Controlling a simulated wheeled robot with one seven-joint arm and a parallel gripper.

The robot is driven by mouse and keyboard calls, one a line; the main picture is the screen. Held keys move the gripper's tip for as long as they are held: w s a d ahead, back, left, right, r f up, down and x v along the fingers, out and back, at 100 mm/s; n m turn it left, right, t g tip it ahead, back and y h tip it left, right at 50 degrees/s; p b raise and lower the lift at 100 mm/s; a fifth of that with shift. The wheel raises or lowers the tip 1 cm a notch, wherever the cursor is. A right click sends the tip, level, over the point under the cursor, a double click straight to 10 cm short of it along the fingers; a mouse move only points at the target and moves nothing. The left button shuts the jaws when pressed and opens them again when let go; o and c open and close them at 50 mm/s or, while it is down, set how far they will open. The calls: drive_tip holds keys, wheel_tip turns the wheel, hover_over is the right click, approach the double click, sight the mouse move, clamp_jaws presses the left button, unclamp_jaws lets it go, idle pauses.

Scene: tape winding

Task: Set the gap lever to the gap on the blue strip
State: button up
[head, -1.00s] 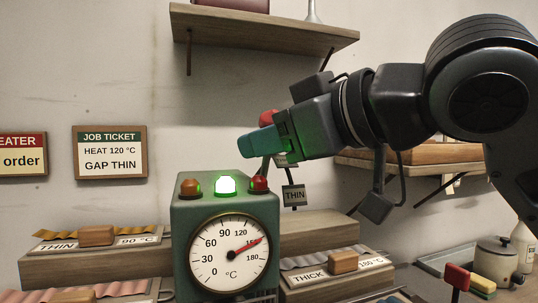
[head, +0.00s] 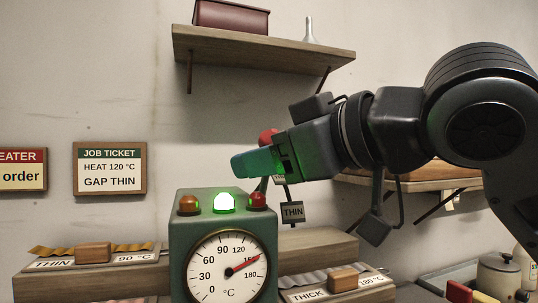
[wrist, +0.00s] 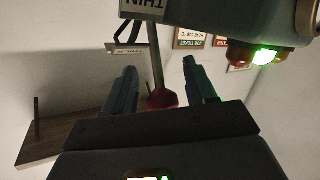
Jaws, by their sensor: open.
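The gap lever has a red ball knob (head: 267,136) that shows just above my gripper (head: 240,164) in the head view. In the wrist view its red knob (wrist: 163,98) and grey rod (wrist: 156,55) lie between my two open fingers (wrist: 160,65), with space on both sides. A second, smaller label (wrist: 128,50) is near the rod. No blue strip can be made out. The job ticket (head: 110,168) reads HEAT 120 °C, GAP THIN.
The green heater box (head: 182,245) stands below my gripper; its dial needle (head: 244,265) points past 120, and its middle lamp (head: 224,202) glows green. Sample cards reading THIN 90 °C (head: 55,264) and THICK 180 °C (head: 308,295) flank it. A wooden shelf (head: 265,45) is above.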

drive_tip(key=v, duration=0.7)
drive_tip(key=shift+s+d+p, duration=0.3)
drive_tip(key=shift+p, duration=0.05)
